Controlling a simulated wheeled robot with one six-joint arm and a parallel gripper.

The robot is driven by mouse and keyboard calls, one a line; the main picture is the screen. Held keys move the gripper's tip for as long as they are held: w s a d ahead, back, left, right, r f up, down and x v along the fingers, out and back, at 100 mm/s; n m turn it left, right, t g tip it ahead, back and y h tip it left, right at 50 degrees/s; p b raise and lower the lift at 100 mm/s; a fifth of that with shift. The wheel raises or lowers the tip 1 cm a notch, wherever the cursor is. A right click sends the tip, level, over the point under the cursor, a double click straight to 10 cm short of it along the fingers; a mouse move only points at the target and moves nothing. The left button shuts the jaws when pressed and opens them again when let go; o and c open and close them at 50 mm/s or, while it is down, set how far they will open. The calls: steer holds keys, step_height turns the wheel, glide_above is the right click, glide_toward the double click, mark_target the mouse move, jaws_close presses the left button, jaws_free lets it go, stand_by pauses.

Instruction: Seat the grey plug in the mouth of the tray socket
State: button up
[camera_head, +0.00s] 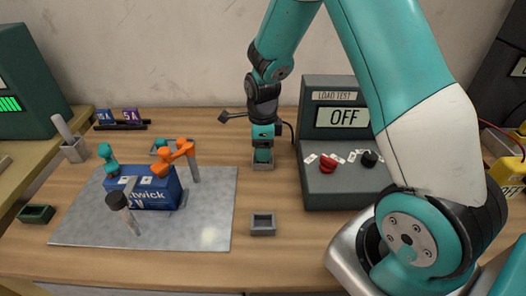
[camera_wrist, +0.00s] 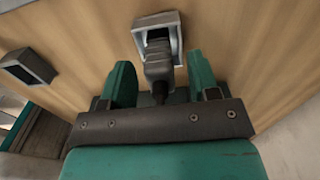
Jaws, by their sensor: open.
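The grey plug (camera_wrist: 158,66) is between my two teal fingers in the wrist view, with a dark cable at its near end. Its far end is inside the outline of the square mouth of a grey socket (camera_wrist: 140,40); how deep it sits I cannot tell. My gripper (camera_wrist: 160,66) is open, with a gap on each side of the plug. In the head view my gripper (camera_head: 263,157) points down just over the small grey socket (camera_head: 263,167), and its fingers hide the plug.
A second grey open box (camera_head: 263,232) stands nearer the front. The load test unit (camera_head: 343,185), reading OFF, stands close on the right. A blue box (camera_head: 160,195) with orange and teal parts stands on the grey mat (camera_head: 195,233) at left.

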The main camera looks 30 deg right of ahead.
steer(key=shift+f, duration=0.8)
steer(key=c, duration=1)
steer(key=shift+r, duration=0.1)
